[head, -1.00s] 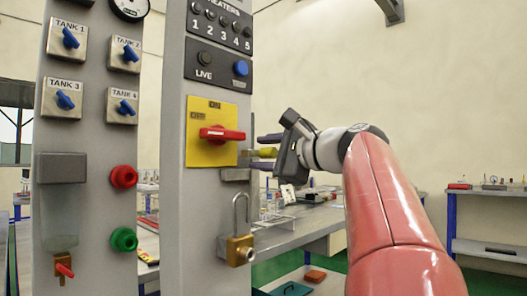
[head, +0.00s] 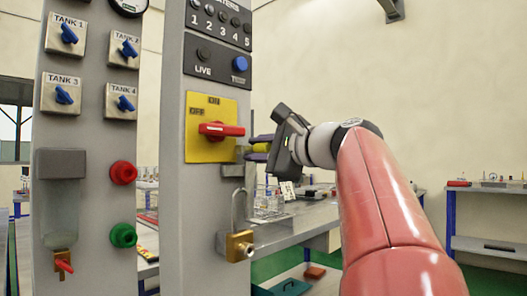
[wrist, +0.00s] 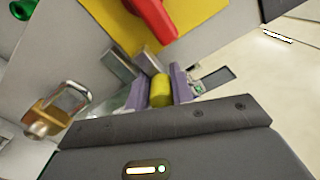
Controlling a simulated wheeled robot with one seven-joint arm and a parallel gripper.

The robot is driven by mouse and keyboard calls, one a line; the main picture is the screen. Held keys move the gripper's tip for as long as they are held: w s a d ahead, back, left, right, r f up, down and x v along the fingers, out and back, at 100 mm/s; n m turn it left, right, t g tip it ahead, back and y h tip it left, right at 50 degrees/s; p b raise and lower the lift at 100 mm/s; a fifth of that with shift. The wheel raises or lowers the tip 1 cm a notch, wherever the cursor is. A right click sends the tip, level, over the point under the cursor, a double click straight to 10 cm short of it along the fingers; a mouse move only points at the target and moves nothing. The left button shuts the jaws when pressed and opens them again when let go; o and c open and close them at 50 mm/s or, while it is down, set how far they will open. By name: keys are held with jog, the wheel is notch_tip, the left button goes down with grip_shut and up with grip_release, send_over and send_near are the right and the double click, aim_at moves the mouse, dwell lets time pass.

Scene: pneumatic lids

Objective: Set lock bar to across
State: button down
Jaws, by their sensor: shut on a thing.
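The lock bar shows as a grey metal piece with a yellow grip (wrist: 160,92) at the right edge of the switch panel, below the red switch handle. The yellow grip also shows partly in the head view (head: 263,147). My gripper (wrist: 158,86) is shut on this yellow grip, with one purple finger on each side of it. In the head view my gripper (head: 259,148) is just right of the panel edge and covers part of the bar. The red rotary switch (head: 221,129) on its yellow plate (head: 208,153) has its handle lying roughly level.
A brass padlock (head: 240,246) with its shackle up hangs from the panel edge below the bar, close to my gripper. Another panel with tank valves (head: 66,35) stands at left. A workbench (head: 310,217) with glassware is behind.

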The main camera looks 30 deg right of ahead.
jog(key=shift+s+a+r, duration=0.15)
jog(key=shift+s+a, duration=0.1)
jog(key=shift+a, duration=0.35)
jog(key=c, duration=1.3)
grip_release()
jog(key=shift+s+d, duration=0.15)
jog(key=shift+s, duration=0.1)
jog(key=b+v, duration=0.1)
jog(key=v, duration=0.6)
jog(key=shift+s, duration=0.1)
